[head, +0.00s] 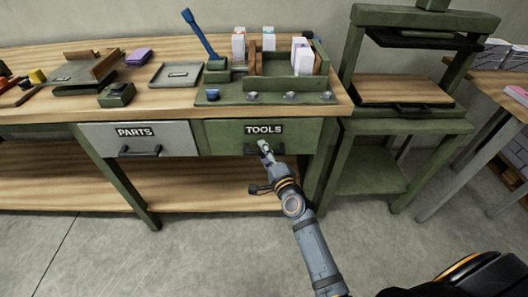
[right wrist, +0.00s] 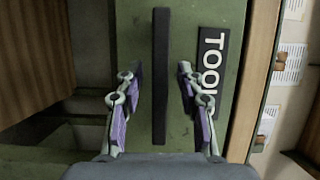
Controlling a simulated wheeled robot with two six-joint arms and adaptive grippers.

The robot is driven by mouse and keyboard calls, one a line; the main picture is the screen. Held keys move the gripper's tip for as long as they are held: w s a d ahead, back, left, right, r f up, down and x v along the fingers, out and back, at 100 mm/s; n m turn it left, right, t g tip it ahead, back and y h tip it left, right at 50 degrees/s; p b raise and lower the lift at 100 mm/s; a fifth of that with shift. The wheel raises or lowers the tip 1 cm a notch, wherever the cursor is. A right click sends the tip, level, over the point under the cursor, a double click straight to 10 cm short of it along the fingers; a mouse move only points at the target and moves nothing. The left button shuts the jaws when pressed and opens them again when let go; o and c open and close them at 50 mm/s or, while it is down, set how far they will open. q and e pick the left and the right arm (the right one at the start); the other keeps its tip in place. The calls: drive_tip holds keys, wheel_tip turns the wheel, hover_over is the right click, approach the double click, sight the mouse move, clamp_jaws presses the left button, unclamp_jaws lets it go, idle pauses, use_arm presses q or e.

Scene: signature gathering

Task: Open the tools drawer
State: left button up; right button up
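The tools drawer (head: 225,136) is a green drawer front with a white-on-black TOOLS label, under the wooden workbench; it looks closed. Its black bar handle (right wrist: 160,75) runs upright through the middle of the right wrist view, with the label (right wrist: 210,65) to its right. My right gripper (head: 264,147) is in front of the handle in the head view and partly covers it. In the right wrist view the right gripper (right wrist: 158,85) is open, its purple-padded fingers on either side of the handle with gaps to it. My left gripper is not in view.
A grey PARTS drawer (head: 138,140) with a black handle is left of the tools drawer. A green press stand (head: 405,125) is at the right. The benchtop holds trays, a green caddy (head: 285,85) and a blue lever (head: 200,35). The floor in front is clear.

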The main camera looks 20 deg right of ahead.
drive_tip(key=shift+c, duration=0.2)
clamp_jaws()
drive_tip(key=shift+s, duration=0.15)
